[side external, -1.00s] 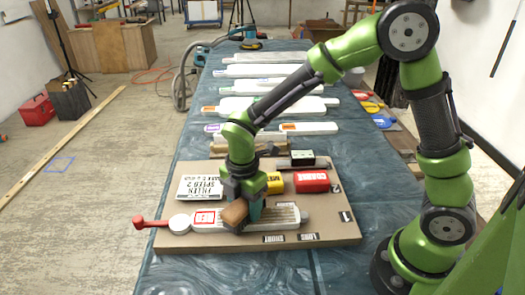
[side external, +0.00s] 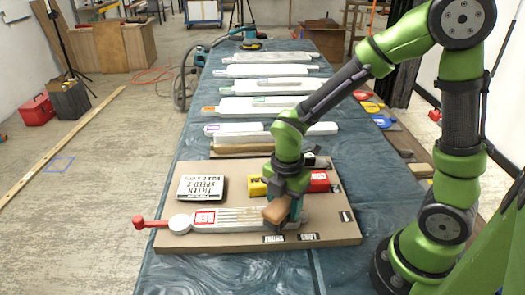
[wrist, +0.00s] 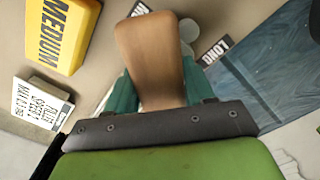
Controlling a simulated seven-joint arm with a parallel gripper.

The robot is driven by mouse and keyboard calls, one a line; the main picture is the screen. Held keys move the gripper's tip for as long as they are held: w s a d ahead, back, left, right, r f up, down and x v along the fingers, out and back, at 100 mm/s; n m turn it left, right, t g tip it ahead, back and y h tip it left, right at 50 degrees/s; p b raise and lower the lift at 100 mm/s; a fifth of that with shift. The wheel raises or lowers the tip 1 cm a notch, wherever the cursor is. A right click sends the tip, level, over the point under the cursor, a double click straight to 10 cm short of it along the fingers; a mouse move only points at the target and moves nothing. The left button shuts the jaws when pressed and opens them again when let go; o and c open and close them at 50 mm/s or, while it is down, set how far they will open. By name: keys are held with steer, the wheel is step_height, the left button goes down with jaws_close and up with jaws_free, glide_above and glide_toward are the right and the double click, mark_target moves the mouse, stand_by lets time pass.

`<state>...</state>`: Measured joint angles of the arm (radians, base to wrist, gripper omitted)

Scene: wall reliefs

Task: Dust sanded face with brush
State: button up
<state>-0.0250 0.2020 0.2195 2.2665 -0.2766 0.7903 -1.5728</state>
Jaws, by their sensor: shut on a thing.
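The white panel piece (side external: 238,217) lies on the brown board, with a grooved face, a red-framed label, a round disc at its left and a red handle-like end. My gripper (side external: 284,208) is over the piece's right end, shut on a brush with a wooden handle (side external: 275,211). In the wrist view the wooden handle (wrist: 150,60) stands between my teal fingers (wrist: 155,95). The bristles are hidden, so I cannot tell whether they touch the face.
A white filler box (side external: 202,188), a yellow MEDIUM block (side external: 257,187) and a red block (side external: 319,181) sit behind the piece on the board (side external: 180,240). Small label plates (side external: 274,239) lie in front. More white panels (side external: 268,86) lie farther back on the blue table.

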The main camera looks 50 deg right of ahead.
mark_target(239, 217)
steer(key=shift+s+d, duration=0.55)
steer(key=shift+d, duration=0.05)
steer(key=shift+w+a, duration=4.3)
steer(key=shift+a, duration=0.05)
steer(key=shift+s+d, duration=4.55)
steer(key=shift+d, duration=0.05)
steer(key=shift+r, duration=4.15)
